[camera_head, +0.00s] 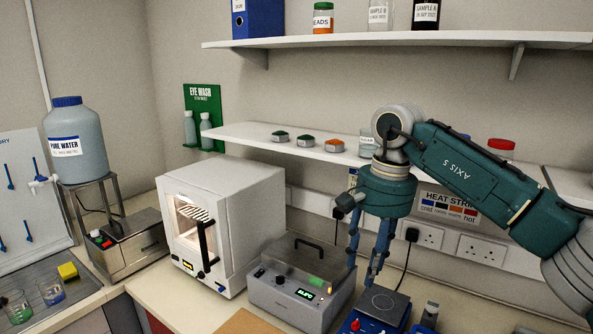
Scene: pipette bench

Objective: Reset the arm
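My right arm (470,175) comes in from the right edge. It is green with grey joints, and it bends down at a joint above the shelf. My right gripper (361,271) points down over the bench, its blue fingers apart with nothing seen between them. In the picture, the fingertips are between the grey lidded device (300,283) and the blue hotplate (374,313). I cannot tell how high they are above these. My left arm and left gripper are out of view.
The lower shelf (245,132) carries small jars close behind my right arm. A white oven (240,215) stands left of the grey device. A water container (75,140) stands on a metal stand further left. A small bottle (430,315) is right of the hotplate.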

